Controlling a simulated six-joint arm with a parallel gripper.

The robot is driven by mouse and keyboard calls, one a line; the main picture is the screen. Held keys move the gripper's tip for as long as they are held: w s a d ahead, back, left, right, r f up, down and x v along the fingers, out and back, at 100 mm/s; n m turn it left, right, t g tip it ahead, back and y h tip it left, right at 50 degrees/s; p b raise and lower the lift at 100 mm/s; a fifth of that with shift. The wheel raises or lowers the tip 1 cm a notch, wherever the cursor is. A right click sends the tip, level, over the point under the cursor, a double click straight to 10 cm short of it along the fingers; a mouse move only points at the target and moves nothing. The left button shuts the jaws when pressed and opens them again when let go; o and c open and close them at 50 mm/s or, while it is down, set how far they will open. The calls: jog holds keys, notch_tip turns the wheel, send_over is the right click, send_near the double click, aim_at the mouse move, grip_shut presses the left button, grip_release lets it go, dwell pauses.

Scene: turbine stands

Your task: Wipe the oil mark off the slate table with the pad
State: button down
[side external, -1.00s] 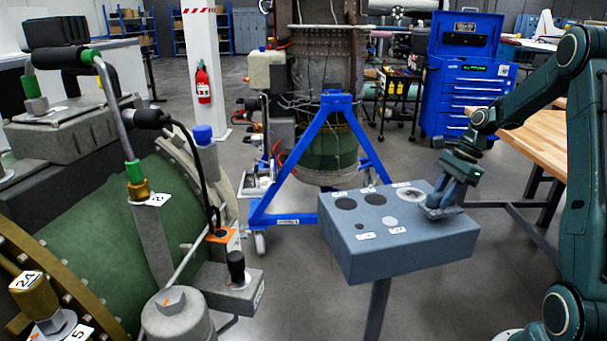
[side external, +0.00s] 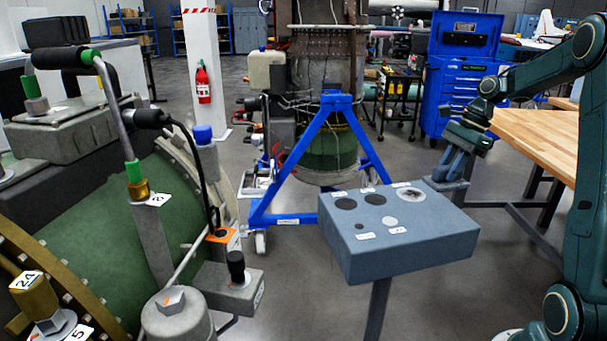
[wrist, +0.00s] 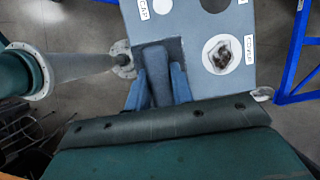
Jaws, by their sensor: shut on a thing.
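The slate table (side external: 345,257) is a blue-grey block top on a post. My gripper (side external: 456,168) is at its far right corner, shut on the blue-grey pad (side external: 446,184), which is low at the table top; I cannot tell whether they touch. In the wrist view, my gripper (wrist: 160,88) has a finger on each side of the pad's block (wrist: 155,70), with a dark square area around its far end. A pale ring with a dark, uneven blotch (wrist: 222,54) lies to its right, also visible in the side view (side external: 411,195). I cannot tell whether that blotch is the oil mark.
Dark round spots (side external: 375,199), a white disc (side external: 390,221) and small labels are on the table top. A blue stand (side external: 338,105) is behind, a green turbine casing (side external: 100,230) to the left, and a wooden bench (side external: 545,140) behind the arm at right.

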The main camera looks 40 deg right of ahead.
jog(key=c, duration=1.9)
grip_release()
jog(key=shift+c, duration=0.9)
jog(key=w+d+f+m+t+h, duration=0.2)
jog(key=w+d+m, duration=0.2)
jog(key=w+m, duration=0.4)
jog(key=shift+d+m+h, duration=0.25)
jog(key=shift+m+h, duration=0.05)
jog(key=shift+m, duration=0.2)
